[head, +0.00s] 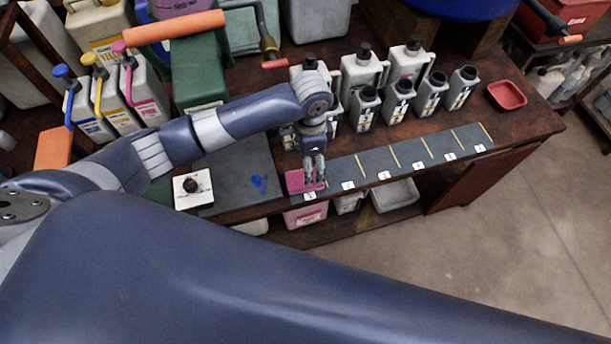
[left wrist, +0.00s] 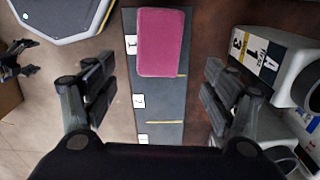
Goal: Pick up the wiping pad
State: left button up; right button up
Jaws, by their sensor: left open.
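The wiping pad is a pink rectangular block (head: 295,182) lying on the left end of the dark numbered strip, near the bench's front edge. It also shows in the left wrist view (left wrist: 160,42), at top centre. My left gripper (head: 315,181) points down at the pad in the head view and hides part of it. In the left wrist view its fingers (left wrist: 157,88) are wide apart, with nothing between them. The pad lies just beyond the fingertips there, roughly centred between them. I cannot tell the exact height above it. My right gripper is not in view.
Several grey bottles (head: 400,102) stand behind the strip (head: 410,155). A red tray (head: 507,95) sits at the right end. A white box with a dark knob (head: 193,189) is left of the strip. A blue stain (head: 259,183) marks the dark mat. Bins stand below the bench.

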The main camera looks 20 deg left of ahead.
pick_arm(q)
notch_tip(320, 180, down, 3)
jog(key=shift+r, duration=0.1)
jog(key=f, duration=0.3)
jog(key=f+p, duration=0.1)
jog(key=shift+s+a+f, duration=0.1)
jog(key=shift+s+f, duration=0.05)
jog(key=shift+s, duration=0.1)
jog(key=shift+f, duration=0.45)
jog(key=c, duration=1)
